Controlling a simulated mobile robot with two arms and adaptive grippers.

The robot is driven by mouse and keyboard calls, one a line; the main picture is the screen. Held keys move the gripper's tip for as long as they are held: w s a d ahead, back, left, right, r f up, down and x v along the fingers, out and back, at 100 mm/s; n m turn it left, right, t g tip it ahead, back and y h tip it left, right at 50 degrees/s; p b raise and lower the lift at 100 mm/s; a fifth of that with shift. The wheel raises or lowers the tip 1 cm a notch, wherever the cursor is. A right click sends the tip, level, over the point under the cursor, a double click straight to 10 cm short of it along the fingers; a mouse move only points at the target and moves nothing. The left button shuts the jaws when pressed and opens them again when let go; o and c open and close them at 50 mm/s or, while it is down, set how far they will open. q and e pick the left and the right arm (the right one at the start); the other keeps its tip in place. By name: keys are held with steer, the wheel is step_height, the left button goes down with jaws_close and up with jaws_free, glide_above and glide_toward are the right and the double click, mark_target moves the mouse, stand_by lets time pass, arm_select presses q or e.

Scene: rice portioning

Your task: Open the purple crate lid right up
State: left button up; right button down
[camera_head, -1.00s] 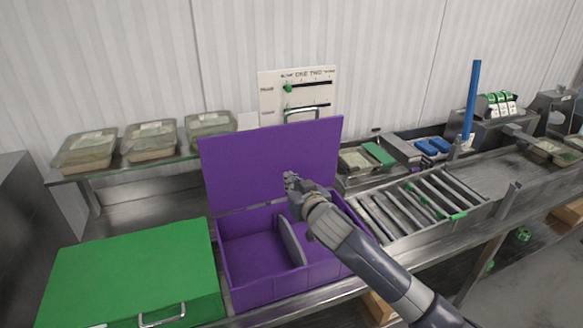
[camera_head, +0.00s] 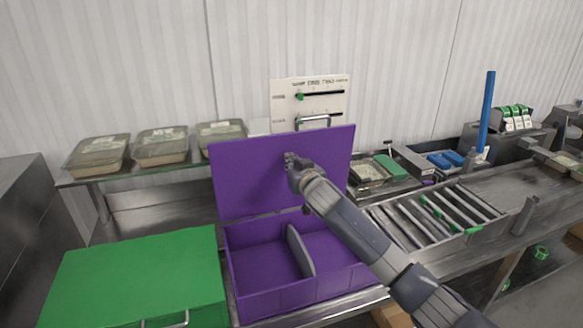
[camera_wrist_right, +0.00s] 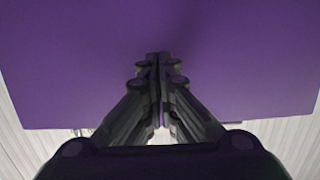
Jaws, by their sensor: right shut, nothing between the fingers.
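The purple crate (camera_head: 262,300) sits on the steel counter, with a grey divider (camera_head: 300,250) inside it. Its purple lid (camera_head: 250,180) is raised at the back and stands close to upright, with a metal handle (camera_head: 313,120) on its top edge. My right gripper (camera_head: 290,160) is shut and empty in front of the lid's inner face. In the right wrist view the lid (camera_wrist_right: 70,60) fills most of the picture beyond the shut fingertips (camera_wrist_right: 158,58). I cannot tell whether the fingertips touch it. My left gripper is not in view.
A green closed crate (camera_head: 140,275) stands at the left. Several food trays (camera_head: 162,146) sit on the shelf behind. A white panel with sliders (camera_head: 284,98) is behind the lid.

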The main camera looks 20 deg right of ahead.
steer(key=w+b, duration=0.2)
steer(key=w, duration=0.2)
steer(key=shift+w+f, duration=0.1)
steer(key=shift+w, duration=0.15)
steer(key=shift+w+a+b, duration=0.15)
steer(key=shift+w+b, duration=0.4)
steer(key=shift+w, duration=0.2)
steer(key=shift+s, duration=0.15)
steer(key=s+p, duration=0.6)
steer(key=s, duration=0.4)
steer(key=shift+d, duration=0.25)
